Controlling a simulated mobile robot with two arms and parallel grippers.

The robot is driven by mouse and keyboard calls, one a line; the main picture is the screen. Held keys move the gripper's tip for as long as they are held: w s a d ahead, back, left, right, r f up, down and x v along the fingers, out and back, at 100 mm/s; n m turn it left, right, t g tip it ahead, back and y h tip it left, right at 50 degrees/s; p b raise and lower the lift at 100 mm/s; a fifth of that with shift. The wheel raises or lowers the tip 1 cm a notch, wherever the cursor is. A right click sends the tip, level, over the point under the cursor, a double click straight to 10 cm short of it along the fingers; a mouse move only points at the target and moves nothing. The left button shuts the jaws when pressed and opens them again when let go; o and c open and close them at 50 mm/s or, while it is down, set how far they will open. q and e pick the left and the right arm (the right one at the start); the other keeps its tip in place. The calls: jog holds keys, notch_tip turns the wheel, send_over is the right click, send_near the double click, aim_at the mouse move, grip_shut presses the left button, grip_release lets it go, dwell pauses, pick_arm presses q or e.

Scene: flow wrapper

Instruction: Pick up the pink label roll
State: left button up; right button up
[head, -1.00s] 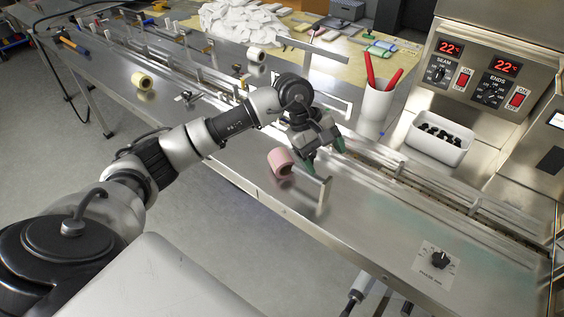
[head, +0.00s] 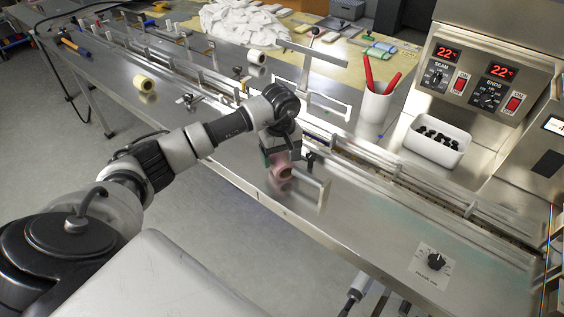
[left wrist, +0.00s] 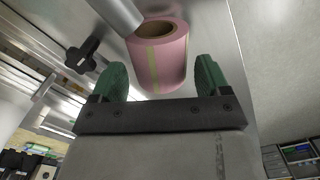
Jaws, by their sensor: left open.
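In the left wrist view my left gripper (left wrist: 159,80) is open, with one green finger on each side of the roll's near end. I cannot tell whether either finger touches it. My right gripper is not in view.
A cream roll (head: 143,84) lies farther left on the bed. Rails (head: 420,182) run behind.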

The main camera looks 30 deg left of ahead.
aim_at(281, 156)
pick_arm(q)
jog(key=shift+f, duration=1.15)
jog(key=c, duration=0.8)
notch_tip(281, 156, up, 10)
jog(key=shift+r+b, duration=0.1)
jog(key=shift+b, duration=0.8)
